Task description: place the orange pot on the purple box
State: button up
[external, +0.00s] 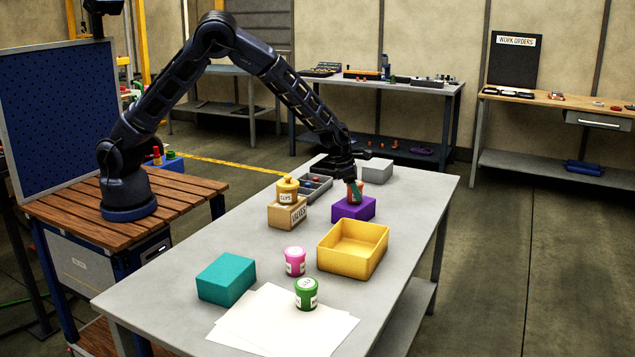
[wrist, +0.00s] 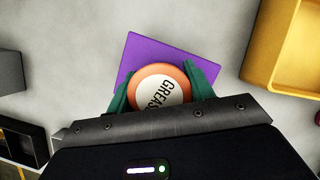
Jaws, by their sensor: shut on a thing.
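The orange pot (wrist: 163,88) has a pale lid label reading "GREASE" in the wrist view. It also shows in the external view (external: 359,193), over the purple box (external: 345,210). My gripper (external: 356,186) points down from above, with its green fingers on both sides of the pot, shut on it. In the wrist view my gripper (wrist: 163,90) hides part of the pot, and the purple box (wrist: 135,55) shows behind and around it. The pot looks upright at the box's top; I cannot tell whether its base touches the box.
A yellow tray (external: 325,262) stands in front of the purple box. A wooden box (external: 280,217) bears a yellow pot (external: 287,188) at the left. A grey divided tray (external: 329,183) and a grey box (external: 377,171) are behind. Pink (external: 295,262) and green (external: 307,296) pots and a teal box (external: 226,280) stand nearer.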

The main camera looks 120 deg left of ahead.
dwell(0.3)
jog(key=o, duration=1)
jog(key=shift+f, duration=0.1)
jog(key=shift+o, duration=0.2)
jog(key=v, duration=1.2)
jog(key=shift+s+r, duration=0.1)
jog(key=shift+r, duration=0.15)
